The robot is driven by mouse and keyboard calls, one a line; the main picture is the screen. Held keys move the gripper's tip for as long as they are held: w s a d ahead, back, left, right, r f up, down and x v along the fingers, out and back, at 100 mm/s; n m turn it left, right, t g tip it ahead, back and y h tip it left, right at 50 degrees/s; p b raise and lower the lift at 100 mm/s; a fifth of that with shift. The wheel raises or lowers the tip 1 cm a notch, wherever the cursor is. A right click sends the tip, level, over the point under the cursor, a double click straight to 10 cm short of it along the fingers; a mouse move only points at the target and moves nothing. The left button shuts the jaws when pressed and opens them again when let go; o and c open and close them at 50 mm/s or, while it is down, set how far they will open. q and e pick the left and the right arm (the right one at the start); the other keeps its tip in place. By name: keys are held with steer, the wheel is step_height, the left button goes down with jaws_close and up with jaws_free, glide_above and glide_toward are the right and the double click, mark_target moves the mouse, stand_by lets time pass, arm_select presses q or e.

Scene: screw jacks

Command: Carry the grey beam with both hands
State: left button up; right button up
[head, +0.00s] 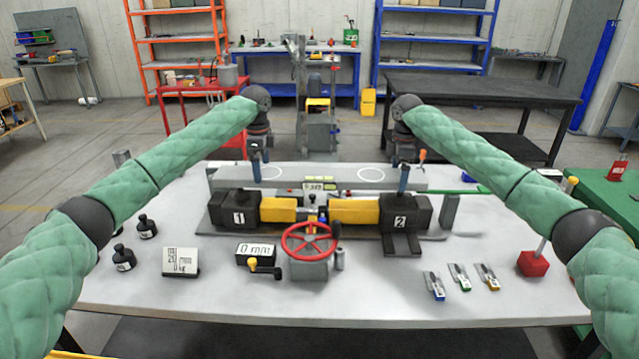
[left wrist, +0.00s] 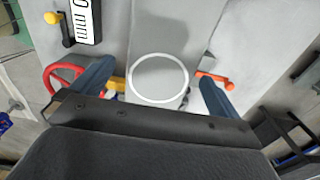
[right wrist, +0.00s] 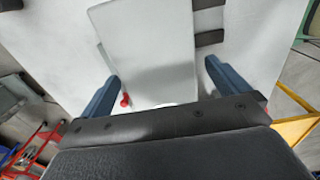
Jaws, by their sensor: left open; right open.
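The grey beam (head: 320,178) lies along the back of the table, behind the two black-and-yellow jacks. It has a white circle near each end. My left gripper (head: 260,162) is open above its left part. In the left wrist view its fingers (left wrist: 155,90) stand on either side of the beam (left wrist: 160,30), with a white circle between them. My right gripper (head: 405,172) is open at the right part. In the right wrist view its fingers (right wrist: 160,85) are apart, with the pale beam (right wrist: 145,45) between them. I cannot tell whether any finger touches it.
Jack 1 (head: 236,210) and jack 2 (head: 400,212) stand in front of the beam, with a red handwheel (head: 309,240) between them.

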arm_select(q)
step_height(320, 180, up, 10)
steer(key=shift+f, duration=0.2)
arm_select(e)
step_height(320, 180, up, 12)
stand_by(0.6)
